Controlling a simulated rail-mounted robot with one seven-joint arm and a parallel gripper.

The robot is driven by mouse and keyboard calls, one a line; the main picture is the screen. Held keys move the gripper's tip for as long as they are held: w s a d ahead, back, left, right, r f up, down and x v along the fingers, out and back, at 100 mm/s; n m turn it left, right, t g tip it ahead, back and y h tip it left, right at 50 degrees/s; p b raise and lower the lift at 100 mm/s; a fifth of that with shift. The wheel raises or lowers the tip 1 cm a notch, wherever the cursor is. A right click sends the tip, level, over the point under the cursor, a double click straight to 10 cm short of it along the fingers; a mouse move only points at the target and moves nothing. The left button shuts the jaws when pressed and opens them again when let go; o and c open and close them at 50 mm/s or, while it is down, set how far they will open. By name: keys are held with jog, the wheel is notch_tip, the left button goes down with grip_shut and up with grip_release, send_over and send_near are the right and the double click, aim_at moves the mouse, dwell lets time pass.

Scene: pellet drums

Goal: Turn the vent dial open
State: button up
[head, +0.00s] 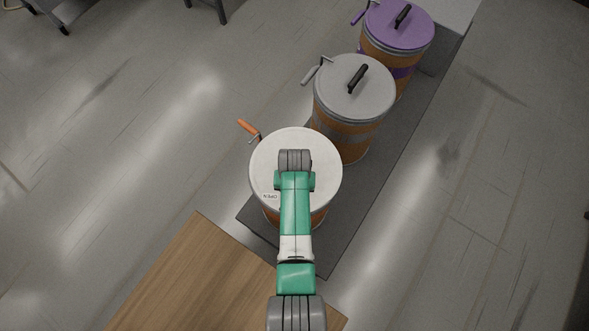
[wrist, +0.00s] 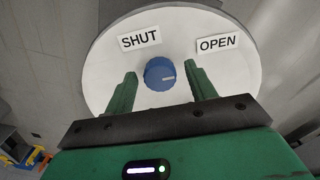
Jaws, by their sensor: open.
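The vent dial (wrist: 160,74) is a round blue knob with a white mark, on the white lid (wrist: 110,70) of a drum. The mark lies on the dial's right side and points roughly right. A SHUT label (wrist: 140,40) is up and left of the dial, and an OPEN label (wrist: 218,43) is up and right. My gripper (wrist: 164,73) is open, with one green finger on each side of the dial and gaps visible. In the head view my arm covers the dial on the nearest drum's lid (head: 262,168), and one label (head: 269,196) shows partly.
An orange handle (head: 249,129) sticks out left of the nearest drum. A grey-lidded drum (head: 340,95) and a purple-lidded drum (head: 385,30) stand behind it on a dark platform (head: 345,212). A wooden surface (head: 205,275) is at the front left. Open floor lies left and right.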

notch_tip(320, 180, up, 8)
jog(key=shift+f+p, duration=0.1)
jog(key=shift+p, duration=0.6)
jog(key=w+r+t+p, duration=0.2)
jog(key=w+r+t, duration=0.3)
jog(key=r, duration=0.6)
jog(key=w+r+t+p, duration=0.25)
jog(key=w+r, duration=0.45)
jog(key=r, duration=0.5)
notch_tip(320, 180, up, 23)
jog(key=t+p, duration=0.2)
jog(key=t, duration=0.5)
jog(key=s+r+t+p, duration=0.1)
jog(key=s+r+t, duration=0.2)
jog(key=s+r, duration=0.3)
jog(key=s+r+t+p, duration=0.1)
jog(key=s+r+t, duration=0.3)
jog(key=r, duration=1.2)
jog(key=s+r+t+p, duration=0.1)
jog(key=s+r+t, duration=0.2)
jog(key=s+r, duration=0.5)
notch_tip(320, 180, up, 4)
jog(key=shift+s+a+r+n, duration=0.1)
jog(key=shift+s+a+n, duration=0.1)
jog(key=shift+s+n, duration=0.1)
